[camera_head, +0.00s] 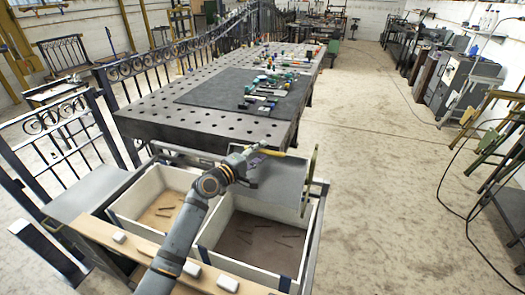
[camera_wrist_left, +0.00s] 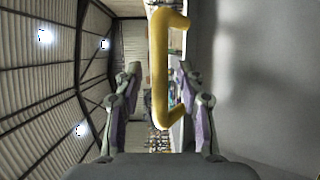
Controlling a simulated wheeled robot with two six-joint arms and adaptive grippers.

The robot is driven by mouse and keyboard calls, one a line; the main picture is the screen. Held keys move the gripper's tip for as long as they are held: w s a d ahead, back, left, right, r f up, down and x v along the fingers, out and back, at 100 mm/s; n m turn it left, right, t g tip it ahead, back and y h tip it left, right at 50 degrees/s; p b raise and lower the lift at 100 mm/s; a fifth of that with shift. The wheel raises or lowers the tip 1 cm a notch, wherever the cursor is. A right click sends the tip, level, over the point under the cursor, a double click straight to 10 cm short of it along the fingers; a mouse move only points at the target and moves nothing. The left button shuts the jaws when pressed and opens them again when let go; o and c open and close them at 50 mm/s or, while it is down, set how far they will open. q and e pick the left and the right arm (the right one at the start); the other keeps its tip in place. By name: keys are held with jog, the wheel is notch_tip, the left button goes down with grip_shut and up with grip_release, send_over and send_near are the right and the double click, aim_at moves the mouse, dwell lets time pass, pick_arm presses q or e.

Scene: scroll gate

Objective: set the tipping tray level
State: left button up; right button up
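The tipping tray (camera_head: 285,184) is a grey sheet above the right-hand bin in the head view, and it looks tilted. A yellow handle (camera_head: 270,152) is at its far edge. My left gripper (camera_head: 254,155) is at this handle. In the left wrist view the yellow handle (camera_wrist_left: 159,80) stands between the two fingers of the left gripper (camera_wrist_left: 155,85), which are apart with gaps on both sides. A grey surface (camera_wrist_left: 262,75), likely the tray, fills the right of that view. My right gripper is in neither view.
Two white-walled bins with dark pieces, the left bin (camera_head: 118,213) and the right bin (camera_head: 240,262), lie below. A wooden ledge (camera_head: 138,249) with white blocks runs in front. A perforated steel table (camera_head: 150,118) stands behind. Floor at right is clear.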

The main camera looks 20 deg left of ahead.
pick_arm(q)
jog(key=shift+w+d+f, duration=0.1)
jog(key=shift+w+d, duration=0.25)
jog(key=shift+w, duration=0.3)
grip_shut()
